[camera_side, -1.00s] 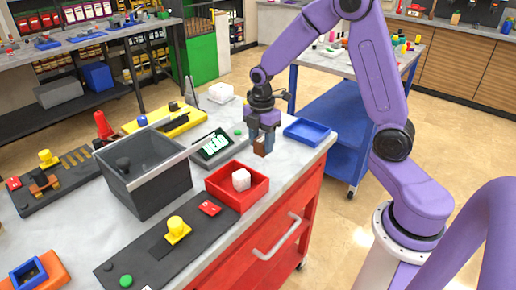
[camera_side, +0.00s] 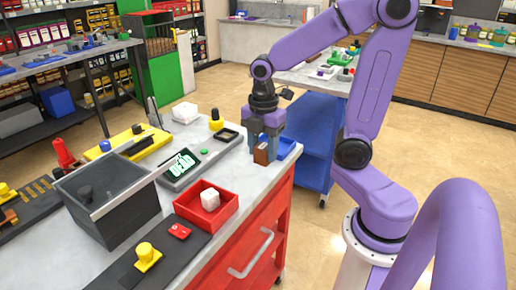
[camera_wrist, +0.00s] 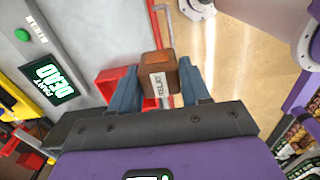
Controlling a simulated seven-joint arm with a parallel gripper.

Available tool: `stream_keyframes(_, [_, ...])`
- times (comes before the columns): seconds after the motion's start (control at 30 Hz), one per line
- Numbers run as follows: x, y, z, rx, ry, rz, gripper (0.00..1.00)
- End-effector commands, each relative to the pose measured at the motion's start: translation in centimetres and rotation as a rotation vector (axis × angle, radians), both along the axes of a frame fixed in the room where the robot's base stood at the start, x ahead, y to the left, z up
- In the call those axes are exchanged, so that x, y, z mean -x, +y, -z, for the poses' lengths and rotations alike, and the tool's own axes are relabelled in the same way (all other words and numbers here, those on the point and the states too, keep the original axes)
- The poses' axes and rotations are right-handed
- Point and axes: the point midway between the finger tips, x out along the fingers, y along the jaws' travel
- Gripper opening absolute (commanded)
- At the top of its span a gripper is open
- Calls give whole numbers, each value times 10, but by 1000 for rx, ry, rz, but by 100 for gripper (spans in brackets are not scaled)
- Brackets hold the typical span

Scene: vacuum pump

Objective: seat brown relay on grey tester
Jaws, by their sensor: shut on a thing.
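The brown relay (camera_side: 261,156) is held between the fingers of my gripper (camera_side: 268,148), above the right part of the bench. In the wrist view the relay (camera_wrist: 158,72) shows its white label between the two fingertips (camera_wrist: 158,90). The grey tester (camera_side: 172,181) lies on the bench to the left of my gripper, apart from the relay. It has a lit display, a green button and a dark recess at its far right end. In the wrist view the tester (camera_wrist: 25,60) is at the left. The relay's underside is hidden.
A red tray (camera_side: 225,209) with a white cube (camera_side: 210,199) stands in front of the tester. A large grey bin (camera_side: 112,205) is left of it.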

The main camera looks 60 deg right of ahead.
Motion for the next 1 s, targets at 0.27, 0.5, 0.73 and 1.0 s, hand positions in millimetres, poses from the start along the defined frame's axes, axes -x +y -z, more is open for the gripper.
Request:
stream_keyframes(0.27, [-62, -10, -14, 0, 0, 2, 16])
stream_keyframes(0.5, [-134, -38, -19, 0, 1, -1, 16])
stream_keyframes(0.73, [-194, -80, -14, 0, 2, -5, 16])
stream_keyframes(1.0, [-245, -141, 4, -1, 3, -8, 16])
